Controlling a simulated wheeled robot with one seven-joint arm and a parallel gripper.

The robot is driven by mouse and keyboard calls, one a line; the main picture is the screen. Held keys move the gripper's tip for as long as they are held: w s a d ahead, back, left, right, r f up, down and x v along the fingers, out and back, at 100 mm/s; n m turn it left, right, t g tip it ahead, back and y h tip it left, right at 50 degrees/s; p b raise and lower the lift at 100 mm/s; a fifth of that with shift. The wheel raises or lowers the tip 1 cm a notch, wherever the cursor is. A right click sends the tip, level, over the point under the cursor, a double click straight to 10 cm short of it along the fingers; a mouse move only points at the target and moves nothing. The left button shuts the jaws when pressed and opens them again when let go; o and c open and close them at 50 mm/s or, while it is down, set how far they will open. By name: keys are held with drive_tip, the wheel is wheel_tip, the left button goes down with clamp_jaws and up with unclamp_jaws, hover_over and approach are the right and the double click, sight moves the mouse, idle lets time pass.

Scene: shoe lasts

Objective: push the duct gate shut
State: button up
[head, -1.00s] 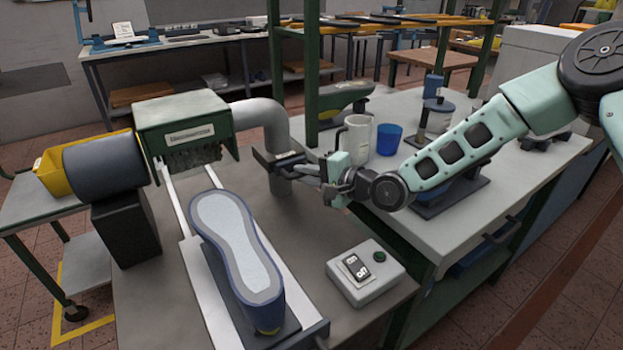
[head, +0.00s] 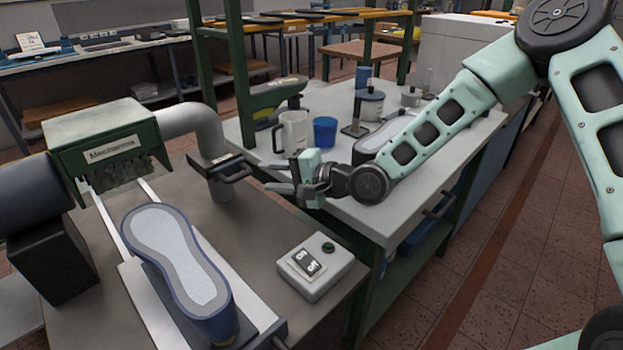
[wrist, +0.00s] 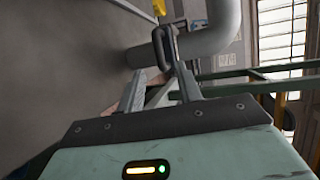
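The duct gate (head: 222,166) is a dark plate with a black bar handle, set across the grey duct (head: 205,128) at its vertical part. Its handle points right, towards my gripper. I cannot tell how far the plate is slid in. My gripper (head: 266,176) is just right of the handle, with its fingers apart and nothing visible between them. In the wrist view, the gate's dark handle (wrist: 164,45) stands ahead of my fingers (wrist: 156,92), in front of the duct. Contact between fingers and handle is not clear.
A machine bench holds a shoe last (head: 178,262) on a slide, a green hood (head: 108,140) and a switch box (head: 315,267). Right of the duct, a white bench carries a clear mug (head: 292,132) and a blue cup (head: 325,131) close behind my gripper. A green post stands nearby.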

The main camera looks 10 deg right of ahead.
drive_tip(key=v, duration=0.9)
drive_tip(key=shift+s+d, duration=0.2)
drive_tip(key=s+f+n+g+h, duration=0.1)
drive_tip(key=s+a+f+n+g+h+p, duration=0.1)
drive_tip(key=s+n, duration=0.1)
drive_tip(key=s+a+f+n+g+h, duration=0.1)
drive_tip(key=s+n+h, duration=0.1)
drive_tip(key=shift+s+a+f, duration=0.1)
drive_tip(key=shift+s+f, duration=0.05)
drive_tip(key=shift+s, duration=0.1)
drive_tip(key=s+n+g+h, duration=0.1)
drive_tip(key=s, duration=0.1)
drive_tip(key=s+d+n+g+h+p, duration=0.1)
drive_tip(key=s+n+h, duration=0.1)
drive_tip(key=s, duration=0.1)
drive_tip(key=shift+d+n+h, duration=0.15)
drive_tip(key=shift+n+h, duration=0.15)
drive_tip(key=s+d+r+n+g+h+p, duration=0.1)
drive_tip(key=s+d+r+n+h, duration=0.1)
drive_tip(key=s+r, duration=0.3)
drive_tip(key=s+d+r+n+g+h+p, duration=0.1)
drive_tip(key=s+r+n, duration=0.3)
drive_tip(key=s, duration=0.8)
drive_tip(key=shift+s+d+r+n+g+h, duration=0.15)
drive_tip(key=shift+d+r+n+g+h, duration=0.15)
drive_tip(key=shift+d+r+g+h, duration=0.35)
drive_tip(key=shift+a+f+h, duration=0.15)
drive_tip(key=shift+a+h, duration=0.1)
